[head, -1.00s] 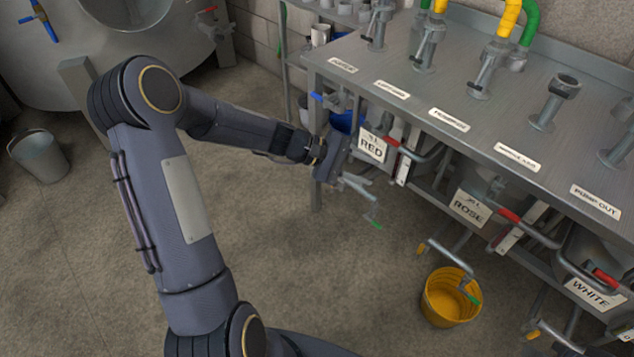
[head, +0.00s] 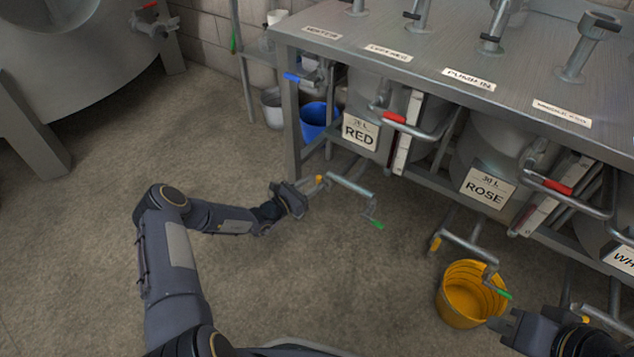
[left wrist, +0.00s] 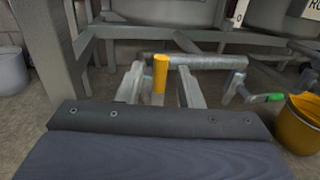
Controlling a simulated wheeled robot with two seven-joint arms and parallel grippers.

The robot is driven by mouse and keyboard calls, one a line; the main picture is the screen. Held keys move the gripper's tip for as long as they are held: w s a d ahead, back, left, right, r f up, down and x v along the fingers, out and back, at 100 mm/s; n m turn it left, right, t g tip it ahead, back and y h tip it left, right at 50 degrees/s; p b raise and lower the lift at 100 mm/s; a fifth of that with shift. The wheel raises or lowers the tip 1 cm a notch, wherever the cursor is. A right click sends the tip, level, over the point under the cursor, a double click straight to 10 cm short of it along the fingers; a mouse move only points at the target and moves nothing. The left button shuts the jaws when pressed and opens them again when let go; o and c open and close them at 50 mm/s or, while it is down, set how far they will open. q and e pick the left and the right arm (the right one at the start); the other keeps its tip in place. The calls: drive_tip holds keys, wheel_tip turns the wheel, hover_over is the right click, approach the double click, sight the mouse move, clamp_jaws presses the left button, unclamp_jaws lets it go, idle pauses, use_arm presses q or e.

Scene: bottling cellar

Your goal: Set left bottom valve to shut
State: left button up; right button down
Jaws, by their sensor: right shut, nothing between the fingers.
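Under the tank labelled RED (head: 360,133), a horizontal outlet pipe (head: 350,185) has a yellow-tipped handle (head: 319,180) at its left end and a green-tipped lever (head: 376,224) at its right end. My left gripper (head: 307,187) is low beside the yellow handle. In the left wrist view, its two fingers (left wrist: 160,86) are apart, with the yellow handle (left wrist: 160,72) standing upright between them and a gap on each side. The pipe (left wrist: 205,61) and green lever (left wrist: 268,97) show to the right. My right gripper (head: 507,325) is shut and empty near the yellow bucket.
The yellow bucket (head: 445,305) stands on the floor under the ROSE outlet. A steel bench (head: 340,60) with red-handled levers (head: 394,117) overhangs the tanks. A bench leg (head: 290,120) and blue bucket (head: 313,120) are behind my left gripper. The floor at left is clear.

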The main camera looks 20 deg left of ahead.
sight(317, 180)
use_arm(q)
drive_tip(key=shift+b+x, duration=0.5)
drive_tip(key=shift+x, duration=1.25)
clamp_jaws()
